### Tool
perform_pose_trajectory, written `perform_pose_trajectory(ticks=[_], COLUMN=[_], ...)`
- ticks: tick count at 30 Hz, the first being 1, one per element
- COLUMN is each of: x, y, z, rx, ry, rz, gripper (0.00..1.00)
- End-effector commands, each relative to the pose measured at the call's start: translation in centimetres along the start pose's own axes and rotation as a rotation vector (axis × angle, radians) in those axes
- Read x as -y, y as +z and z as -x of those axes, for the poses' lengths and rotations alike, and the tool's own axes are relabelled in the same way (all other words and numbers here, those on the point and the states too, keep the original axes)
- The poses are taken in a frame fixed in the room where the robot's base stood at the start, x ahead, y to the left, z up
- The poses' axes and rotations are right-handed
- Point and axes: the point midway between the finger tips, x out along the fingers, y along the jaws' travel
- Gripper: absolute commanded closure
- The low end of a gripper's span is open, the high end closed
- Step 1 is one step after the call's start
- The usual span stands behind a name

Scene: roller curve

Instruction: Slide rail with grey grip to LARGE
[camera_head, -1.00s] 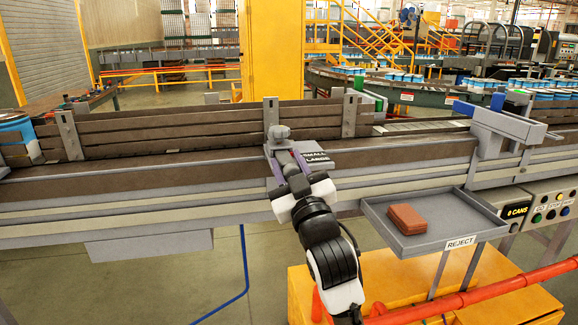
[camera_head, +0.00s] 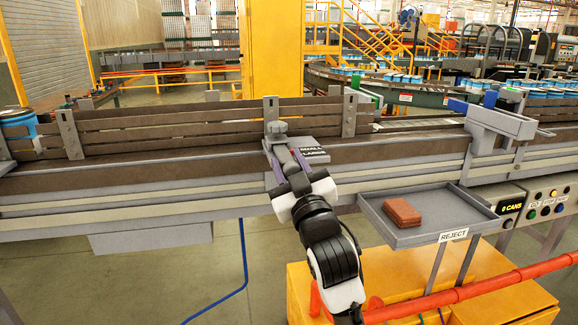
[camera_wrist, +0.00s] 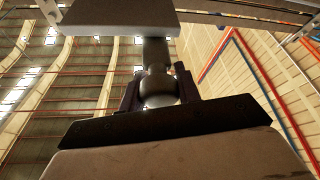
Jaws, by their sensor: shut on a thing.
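The rail (camera_head: 190,124) is a run of brown slats on grey upright brackets along the conveyor. A grey knob (camera_head: 276,128) sits on its middle bracket. A small plate marked SMALL and LARGE (camera_head: 312,151) lies just right of my gripper. My gripper (camera_head: 284,160) reaches in from the front, its purple-dark fingers shut on the grey grip. In the wrist view, the grey grip (camera_wrist: 158,88) is a rounded bar end between the dark fingers (camera_wrist: 160,98). I cannot read which mark the rail stands at.
A grey REJECT tray (camera_head: 440,236) with red-brown blocks (camera_head: 402,212) juts out at right front. A control box (camera_head: 550,203) and a counter reading 0 CANS (camera_head: 511,208) stand beyond it. An orange-red pipe (camera_head: 470,296) runs low at the right. Blue-banded cans (camera_head: 17,120) stand far left.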

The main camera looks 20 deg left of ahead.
Motion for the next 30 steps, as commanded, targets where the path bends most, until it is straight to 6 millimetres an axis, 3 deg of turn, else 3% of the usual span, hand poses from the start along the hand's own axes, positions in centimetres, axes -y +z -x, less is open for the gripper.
perform_pose_trajectory(ticks=[2, 3, 8, 16, 20, 30], x=[0.2, 0.2, 0.1, 0.1, 0.1, 0.1], y=[-0.1, -0.1, 0.0, 0.0, 0.2, 0.5], z=[0.2, 0.2, 0.1, 0.2, 1.1, 8.7], rx=[-0.003, -0.003, -0.002, -0.002, -0.001, -0.003], ry=[-0.003, -0.003, -0.002, -0.001, 0.000, 0.003], rz=[-0.002, -0.002, -0.001, -0.001, -0.003, 0.000], gripper=[1.00, 0.65, 0.45, 0.45, 0.45, 0.45])
